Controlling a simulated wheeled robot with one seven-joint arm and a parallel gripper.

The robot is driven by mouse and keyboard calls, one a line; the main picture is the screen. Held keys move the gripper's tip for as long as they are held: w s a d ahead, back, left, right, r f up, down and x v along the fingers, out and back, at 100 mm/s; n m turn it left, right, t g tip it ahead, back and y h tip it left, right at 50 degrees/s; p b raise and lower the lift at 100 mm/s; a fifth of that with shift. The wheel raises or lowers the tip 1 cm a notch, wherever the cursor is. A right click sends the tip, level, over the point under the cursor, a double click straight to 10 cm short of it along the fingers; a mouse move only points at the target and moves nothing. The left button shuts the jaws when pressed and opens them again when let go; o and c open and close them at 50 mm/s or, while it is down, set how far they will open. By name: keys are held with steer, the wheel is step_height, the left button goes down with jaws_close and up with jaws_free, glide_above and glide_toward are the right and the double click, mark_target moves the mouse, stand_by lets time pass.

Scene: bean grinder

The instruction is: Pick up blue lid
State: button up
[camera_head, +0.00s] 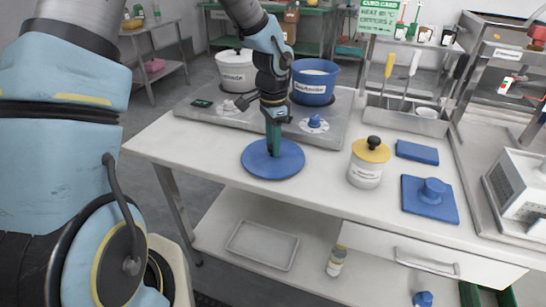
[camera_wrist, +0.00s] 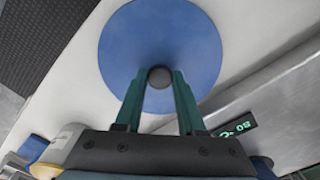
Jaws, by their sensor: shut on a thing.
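The blue lid (camera_head: 259,164) is a round blue disc at the front left part of the white table in the head view. Its dark round knob (camera_wrist: 160,77) shows at the middle of the disc in the wrist view. My gripper (camera_head: 273,150) comes down from above onto the lid's middle. In the wrist view its two green fingers (camera_wrist: 160,86) are shut on the knob, one on each side. The lid (camera_wrist: 140,35) looks level. I cannot tell whether its underside touches the table.
A grey appliance (camera_head: 225,117) behind the lid bears a white pot (camera_head: 236,75) and a blue pot (camera_head: 312,88). A white jar with a yellow lid (camera_head: 369,155) stands to the right. A blue square lid (camera_head: 430,205) lies farther right. The table (camera_head: 310,195) is clear between lid and jar.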

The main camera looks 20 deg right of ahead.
jaws_close()
